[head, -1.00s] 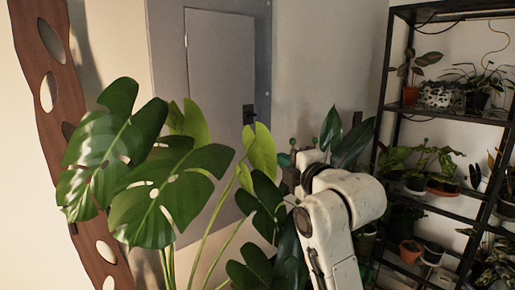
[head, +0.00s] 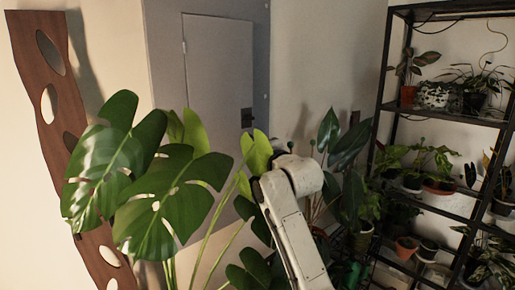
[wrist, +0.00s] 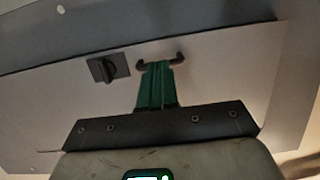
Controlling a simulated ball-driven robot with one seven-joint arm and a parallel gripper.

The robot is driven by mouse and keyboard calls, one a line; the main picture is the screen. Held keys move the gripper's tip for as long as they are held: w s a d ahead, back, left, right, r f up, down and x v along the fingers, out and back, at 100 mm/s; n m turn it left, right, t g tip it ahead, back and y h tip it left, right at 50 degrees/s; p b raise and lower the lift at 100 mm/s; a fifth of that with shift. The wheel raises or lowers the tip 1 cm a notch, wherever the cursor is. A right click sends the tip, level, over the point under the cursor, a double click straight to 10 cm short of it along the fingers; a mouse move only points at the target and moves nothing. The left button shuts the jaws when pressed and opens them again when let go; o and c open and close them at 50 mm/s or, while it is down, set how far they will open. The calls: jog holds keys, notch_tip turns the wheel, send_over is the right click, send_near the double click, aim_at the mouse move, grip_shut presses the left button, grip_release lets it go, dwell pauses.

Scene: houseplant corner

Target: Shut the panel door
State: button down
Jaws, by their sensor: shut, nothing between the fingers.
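The panel door (head: 215,75) is a flat light-grey door in a grey frame on the back wall in the head view. A dark latch (head: 247,117) sits near its right edge. Leaves hide its lower part, and I cannot tell whether it stands slightly ajar. In the wrist view the pale door face (wrist: 225,75) fills much of the picture, with the latch (wrist: 108,68) left of my gripper (wrist: 159,65). My gripper's green fingers are together and empty, in front of the door; contact cannot be told. In the head view leaves hide my gripper.
A large split-leaf plant (head: 170,200) stands in front of the door. A dark metal shelf (head: 385,105) with several potted plants is at the right. A brown wooden board with oval holes (head: 62,100) leans at the left.

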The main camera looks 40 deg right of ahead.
jog(key=shift+w, duration=0.1)
jog(key=shift+b+x, duration=0.35)
jog(key=shift+x, duration=0.7)
jog(key=shift+d+r, duration=0.1)
jog(key=shift+r, duration=0.1)
